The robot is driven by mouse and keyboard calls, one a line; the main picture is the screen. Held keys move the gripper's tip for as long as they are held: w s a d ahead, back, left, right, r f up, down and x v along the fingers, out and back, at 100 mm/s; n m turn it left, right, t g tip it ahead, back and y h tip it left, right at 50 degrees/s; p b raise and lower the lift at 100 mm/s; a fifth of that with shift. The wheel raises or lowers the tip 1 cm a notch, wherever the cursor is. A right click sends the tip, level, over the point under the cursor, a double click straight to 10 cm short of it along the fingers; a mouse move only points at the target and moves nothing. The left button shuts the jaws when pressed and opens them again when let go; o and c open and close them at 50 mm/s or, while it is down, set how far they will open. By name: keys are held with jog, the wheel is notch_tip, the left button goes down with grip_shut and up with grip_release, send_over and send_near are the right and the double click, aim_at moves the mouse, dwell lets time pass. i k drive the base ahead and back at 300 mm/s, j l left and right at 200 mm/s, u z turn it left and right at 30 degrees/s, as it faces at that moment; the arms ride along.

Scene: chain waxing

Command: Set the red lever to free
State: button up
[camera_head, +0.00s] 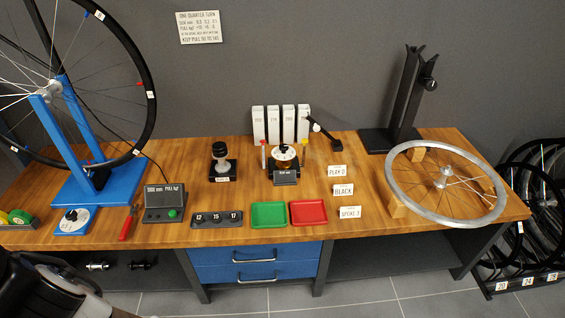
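I cannot pick out for certain a red lever or a "free" mark. A red upright piece (263,155) stands at the left of a small dial device (284,157) at the middle back of the bench. A red-handled tool (129,222) lies near the front left, beside a grey display box (165,203). A dark lever-like arm (323,134) with a pale end slants beside the white boxes. Dark and pale parts of my arm show at the bottom left corner; my gripper's fingers are not in view.
The wooden bench (245,235) carries a blue stand (100,185) with a wheel, a black post (405,100), and a bare rim (400,190) on blocks. Green (268,215) and red (308,213) trays sit at the front. Wheels stand on the floor right. Bare wood lies between the items.

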aim_at(262, 141)
jog(key=i, duration=0.95)
